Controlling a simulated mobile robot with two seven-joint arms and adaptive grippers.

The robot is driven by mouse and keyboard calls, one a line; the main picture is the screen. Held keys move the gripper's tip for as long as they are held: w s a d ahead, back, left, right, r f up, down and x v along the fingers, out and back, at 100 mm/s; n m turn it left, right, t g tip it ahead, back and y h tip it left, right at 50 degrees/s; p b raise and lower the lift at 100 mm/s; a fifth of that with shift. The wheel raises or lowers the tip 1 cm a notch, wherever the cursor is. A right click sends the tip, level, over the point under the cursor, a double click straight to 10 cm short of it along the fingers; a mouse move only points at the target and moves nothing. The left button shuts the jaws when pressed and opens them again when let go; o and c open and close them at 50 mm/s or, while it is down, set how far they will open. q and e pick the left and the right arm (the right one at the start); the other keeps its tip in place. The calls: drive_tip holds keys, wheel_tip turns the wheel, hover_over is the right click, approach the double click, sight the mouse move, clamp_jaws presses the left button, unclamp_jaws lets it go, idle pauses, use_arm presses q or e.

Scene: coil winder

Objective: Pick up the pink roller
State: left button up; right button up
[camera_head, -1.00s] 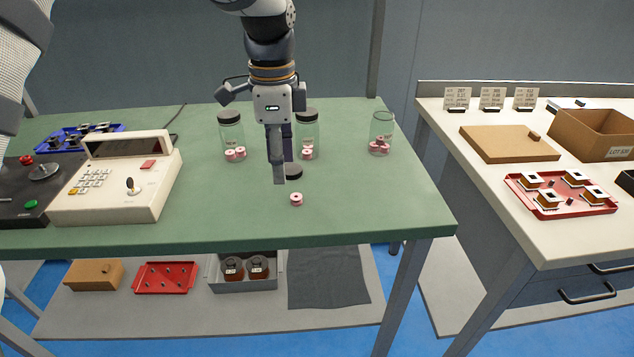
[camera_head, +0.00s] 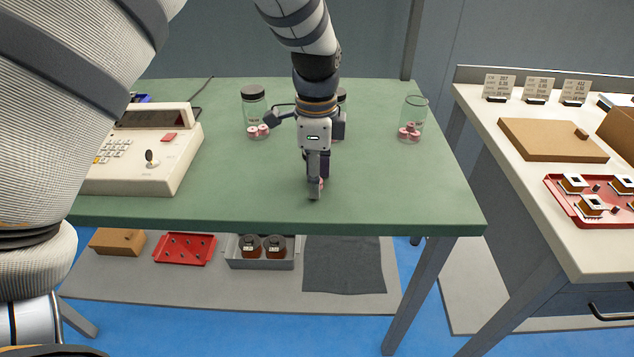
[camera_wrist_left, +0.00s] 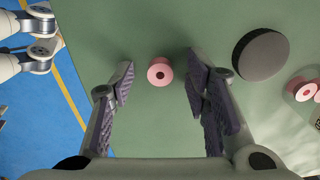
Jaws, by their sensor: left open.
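The pink roller (camera_wrist_left: 160,72) stands on the green table, its round end with a dark centre hole facing the left wrist camera. My left gripper (camera_wrist_left: 160,85) is open, with one finger on each side of the roller and a gap on both sides. In the head view my left gripper (camera_head: 316,187) points down at the table near its front edge. It hides most of the roller (camera_head: 322,183) there; only a sliver of pink shows.
Glass jars with pink rollers stand behind, one left (camera_head: 256,112) and one right (camera_head: 412,120). A cream control box (camera_head: 145,155) sits at the left.

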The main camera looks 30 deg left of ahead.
use_arm(q)
drive_tip(key=shift+r, duration=0.1)
drive_tip(key=c, duration=0.9)
drive_tip(key=shift+r, duration=0.2)
wheel_tip(320, 180, up, 3)
drive_tip(key=shift+w+f, duration=0.1)
drive_tip(key=shift+f, duration=0.05)
drive_tip(key=s+d+r, duration=0.2)
drive_tip(key=s+r, duration=0.1)
drive_tip(key=s, duration=0.1)
drive_tip(key=s+d+r+p, duration=0.1)
drive_tip(key=s+d+r, duration=0.1)
drive_tip(key=s+r, duration=0.1)
drive_tip(key=s+d+r+p, duration=0.1)
drive_tip(key=s+d+r, duration=0.1)
drive_tip(key=s+r, duration=0.2)
drive_tip(key=shift+s, duration=1)
use_arm(e)
drive_tip(key=w+r+t, duration=0.1)
drive_tip(key=w+r, duration=0.1)
drive_tip(key=shift+w+r, duration=0.3)
drive_tip(key=shift+w, duration=0.1)
use_arm(q)
drive_tip(key=shift+a, duration=0.1)
